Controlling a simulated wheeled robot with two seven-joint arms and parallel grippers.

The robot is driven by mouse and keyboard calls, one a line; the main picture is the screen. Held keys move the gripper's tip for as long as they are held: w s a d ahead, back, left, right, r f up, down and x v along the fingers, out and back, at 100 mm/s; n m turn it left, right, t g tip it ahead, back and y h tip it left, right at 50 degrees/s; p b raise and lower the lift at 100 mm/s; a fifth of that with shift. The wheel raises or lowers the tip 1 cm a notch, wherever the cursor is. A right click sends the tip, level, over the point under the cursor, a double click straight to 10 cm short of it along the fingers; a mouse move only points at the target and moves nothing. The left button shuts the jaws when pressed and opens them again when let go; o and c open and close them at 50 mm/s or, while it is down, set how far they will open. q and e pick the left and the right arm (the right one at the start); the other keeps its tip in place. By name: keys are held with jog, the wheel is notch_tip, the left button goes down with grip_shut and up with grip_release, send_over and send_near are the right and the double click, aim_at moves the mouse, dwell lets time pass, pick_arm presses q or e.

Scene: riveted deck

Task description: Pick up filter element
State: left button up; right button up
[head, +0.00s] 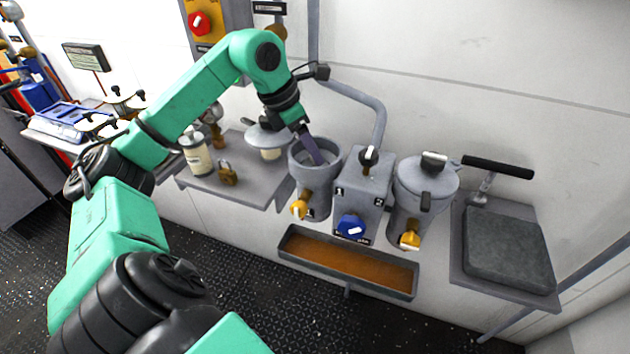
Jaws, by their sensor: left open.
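My left gripper (312,148) reaches down at the mouth of the open left filter housing (330,152), a grey round pot. One purple-grey finger shows against the inside of the pot; the other finger is hard to make out. The jaws are open, and I cannot see anything between them. The inside of the pot is mostly hidden, so I cannot tell whether an element sits in it. A cream cylinder with a dark top, which looks like a filter element (196,158), stands upright on the left shelf, apart from the gripper. My right gripper is out of view.
A grey lid (262,134) rests over a cream piece on the left shelf (250,190), near a brass padlock (227,174). Right of the open pot stand a valve block (361,185) with a blue knob and a closed housing (424,190). A drip tray (347,262) hangs below.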

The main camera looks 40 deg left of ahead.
pick_arm(q)
jog(key=shift+x, duration=0.9)
jog(key=shift+w+r, duration=0.1)
grip_shut()
dwell(0.5)
